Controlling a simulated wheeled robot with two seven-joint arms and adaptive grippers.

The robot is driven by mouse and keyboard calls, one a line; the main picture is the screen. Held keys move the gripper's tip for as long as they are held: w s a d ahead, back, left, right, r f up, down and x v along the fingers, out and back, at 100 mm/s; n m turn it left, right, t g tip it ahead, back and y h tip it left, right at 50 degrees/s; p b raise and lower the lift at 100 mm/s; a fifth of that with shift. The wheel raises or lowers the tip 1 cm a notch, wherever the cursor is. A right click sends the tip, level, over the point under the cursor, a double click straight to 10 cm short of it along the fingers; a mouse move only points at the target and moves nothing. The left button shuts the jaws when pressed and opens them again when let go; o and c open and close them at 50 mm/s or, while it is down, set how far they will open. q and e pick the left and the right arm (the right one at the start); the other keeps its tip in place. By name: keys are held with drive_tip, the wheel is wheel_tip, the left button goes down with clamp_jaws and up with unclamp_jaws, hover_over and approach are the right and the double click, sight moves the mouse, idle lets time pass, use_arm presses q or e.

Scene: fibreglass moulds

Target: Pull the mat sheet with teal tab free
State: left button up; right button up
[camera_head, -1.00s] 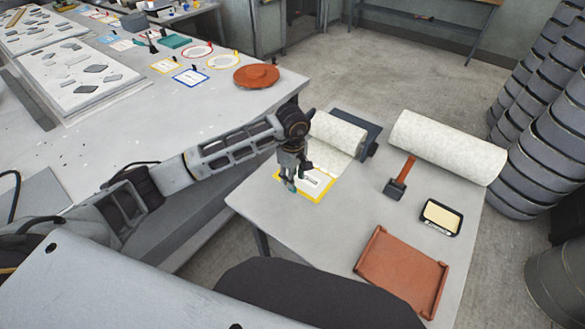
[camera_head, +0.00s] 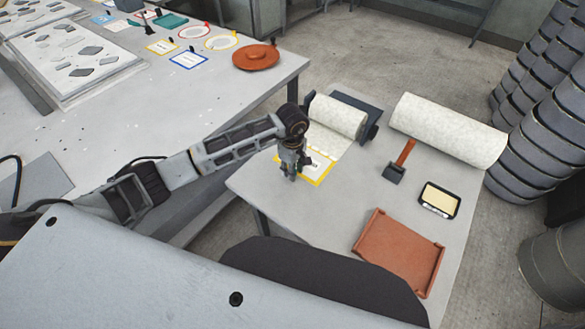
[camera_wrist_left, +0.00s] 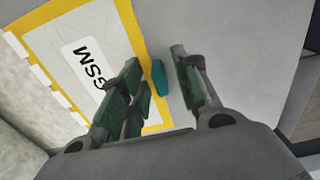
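The mat sheet (camera_head: 322,168) lies flat at the near left of the small table, with a yellow border, a white label and white tabs along one edge. It also fills the left of the left wrist view (camera_wrist_left: 60,28). The teal tab (camera_wrist_left: 160,77) sticks out from its yellow edge. My left gripper (camera_head: 289,177) points down at that edge. In the left wrist view its fingers (camera_wrist_left: 157,68) are open, one on each side of the teal tab, with a visible gap to the right finger. Whether the left finger touches it I cannot tell. My right gripper is not in view.
A cream mat roll (camera_head: 338,115) stands just behind the sheet. A bigger roll (camera_head: 450,132), a brush-like tool (camera_head: 396,170), a small black tray (camera_head: 438,199) and a reddish tray (camera_head: 400,250) lie to the right. Bare tabletop lies between gripper and reddish tray.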

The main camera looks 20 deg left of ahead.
sight(270, 199)
use_arm(q)
clamp_jaws()
drive_tip(key=shift+s+a+p, duration=0.2)
drive_tip(key=shift+s, duration=0.3)
drive_tip(key=shift+s+a+p, duration=0.15)
drive_tip(key=shift+s+a, duration=0.05)
drive_tip(key=shift+s, duration=0.3)
drive_tip(key=shift+s+a+p, duration=0.25)
drive_tip(key=shift+s+a, duration=0.1)
drive_tip(key=shift+s, duration=0.55)
drive_tip(key=shift+s+a+p, duration=0.2)
drive_tip(key=shift+s+a, duration=0.1)
drive_tip(key=shift+s, duration=0.6)
idle(0.5)
drive_tip(key=shift+s+a+p, duration=0.15)
drive_tip(key=shift+s+a, duration=0.2)
drive_tip(key=shift+s, duration=0.7)
drive_tip(key=shift+s+a+p, duration=0.15)
drive_tip(key=shift+s+a, duration=0.25)
drive_tip(key=shift+s, duration=0.6)
drive_tip(key=shift+s+a+p, duration=0.15)
drive_tip(key=shift+s+a, duration=0.2)
drive_tip(key=shift+s, duration=0.7)
idle(0.9)
drive_tip(key=shift+r, duration=0.25)
